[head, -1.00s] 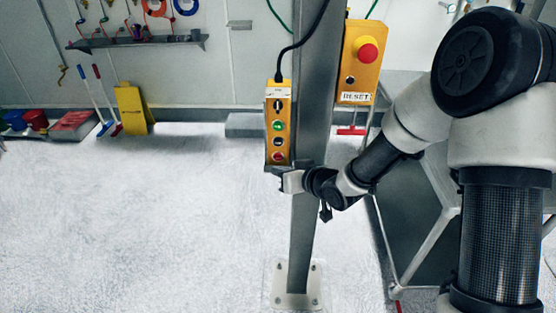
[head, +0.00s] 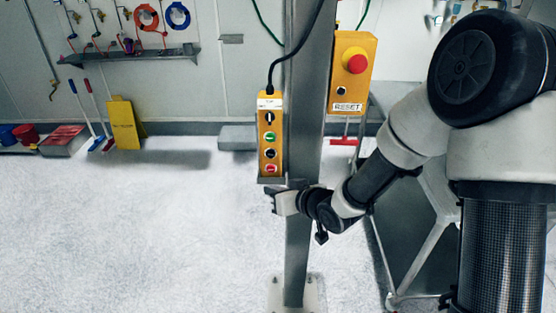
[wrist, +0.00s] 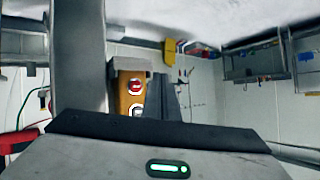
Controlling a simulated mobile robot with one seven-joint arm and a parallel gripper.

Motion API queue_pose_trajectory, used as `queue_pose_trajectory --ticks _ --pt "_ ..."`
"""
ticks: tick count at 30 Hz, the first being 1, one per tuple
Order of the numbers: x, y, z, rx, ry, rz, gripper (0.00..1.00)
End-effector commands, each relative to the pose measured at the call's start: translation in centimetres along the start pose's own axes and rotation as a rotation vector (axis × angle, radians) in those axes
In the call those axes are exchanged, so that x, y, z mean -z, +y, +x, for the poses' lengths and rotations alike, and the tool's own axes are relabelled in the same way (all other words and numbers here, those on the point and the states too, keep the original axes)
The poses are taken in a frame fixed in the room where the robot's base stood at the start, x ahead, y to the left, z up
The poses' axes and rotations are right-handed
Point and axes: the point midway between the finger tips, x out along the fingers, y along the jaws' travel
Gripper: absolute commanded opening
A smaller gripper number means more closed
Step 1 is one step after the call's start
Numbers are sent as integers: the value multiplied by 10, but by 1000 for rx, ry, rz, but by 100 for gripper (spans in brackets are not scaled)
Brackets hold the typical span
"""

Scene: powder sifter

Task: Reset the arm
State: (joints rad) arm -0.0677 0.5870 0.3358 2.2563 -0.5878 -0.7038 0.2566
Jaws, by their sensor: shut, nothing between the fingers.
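My gripper (head: 269,195) is shut and empty. In the head view it sits just below the bottom end of a yellow push-button pendant (head: 269,146), in front of the grey metal post (head: 298,240). The pendant has a black switch, a green button, a black button and a red button. In the wrist view, which looks upside down, the dark fingers (wrist: 165,97) stand beside the pendant's button face (wrist: 131,92). Whether they touch it cannot be told. My arm reaches in from the right, bent at the elbow.
A yellow box (head: 352,75) with a red emergency knob and a RESET label hangs right of the post. A grey metal frame (head: 420,240) stands below my arm. A yellow floor sign (head: 126,125) and brushes lean on the back wall. The floor at left is clear.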

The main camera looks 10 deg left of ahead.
Motion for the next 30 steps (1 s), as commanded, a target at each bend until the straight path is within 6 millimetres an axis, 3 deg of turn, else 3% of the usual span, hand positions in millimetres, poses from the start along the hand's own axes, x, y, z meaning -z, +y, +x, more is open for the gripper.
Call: queue_pose_trajectory --ticks 5,8,10,15,19,24,27,30 --pt "4 6 -5 -22 -8 -9 0" --pt "17 26 -26 -100 -43 -37 0" --pt "30 48 -53 -192 -84 -56 0" --pt "56 95 -153 -451 -207 -44 0" --pt "61 107 -239 -607 -289 34 0" --pt "49 86 -342 -721 -372 191 0" --pt "34 61 -385 -733 -407 284 0" --pt "20 37 -413 -721 -432 355 0"
